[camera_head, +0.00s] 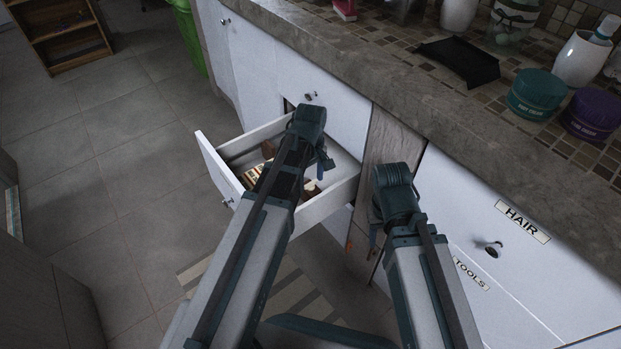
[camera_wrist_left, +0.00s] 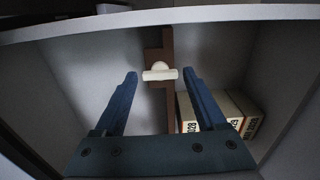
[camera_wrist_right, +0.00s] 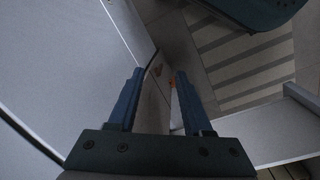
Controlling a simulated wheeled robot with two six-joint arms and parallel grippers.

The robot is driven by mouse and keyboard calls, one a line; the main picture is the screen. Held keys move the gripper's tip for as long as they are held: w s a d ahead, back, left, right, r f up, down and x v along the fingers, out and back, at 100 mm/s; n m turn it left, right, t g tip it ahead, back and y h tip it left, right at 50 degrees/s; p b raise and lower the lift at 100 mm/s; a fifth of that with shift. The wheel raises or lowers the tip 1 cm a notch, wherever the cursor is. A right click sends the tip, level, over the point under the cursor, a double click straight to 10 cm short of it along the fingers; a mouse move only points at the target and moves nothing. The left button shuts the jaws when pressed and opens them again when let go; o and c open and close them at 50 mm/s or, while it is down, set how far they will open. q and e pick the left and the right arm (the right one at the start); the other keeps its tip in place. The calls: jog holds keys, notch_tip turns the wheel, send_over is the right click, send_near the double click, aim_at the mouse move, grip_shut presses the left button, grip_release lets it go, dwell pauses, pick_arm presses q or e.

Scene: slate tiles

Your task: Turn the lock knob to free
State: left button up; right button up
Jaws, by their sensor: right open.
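The lock knob (camera_wrist_left: 160,74) is a small cream piece with a short crossbar, set on a brown upright strip (camera_wrist_left: 168,50) inside the open drawer. In the left wrist view its crossbar lies nearly level. My left gripper (camera_wrist_left: 160,74) is open, with a finger on each side of the knob and a gap showing on both sides. In the head view my left gripper (camera_head: 322,168) is over the drawer (camera_head: 335,196). A cream piece (camera_head: 312,187) shows beside it there, partly hidden by my arm. My right gripper (camera_wrist_right: 160,73) is open and empty beside the cabinet front.
The stone counter (camera_head: 420,110) carries jars and a black tray (camera_head: 458,62). Closed drawers labelled HAIR (camera_head: 522,221) and TOOLS are at right.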

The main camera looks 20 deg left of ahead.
aim_at(310, 183)
pick_arm(q)
jog(key=shift+o, duration=0.7)
jog(key=shift+r, duration=0.1)
notch_tip(310, 183, up, 14)
jog(key=p, duration=1.4)
jog(key=shift+s+f, duration=0.1)
jog(key=shift+f, duration=0.15)
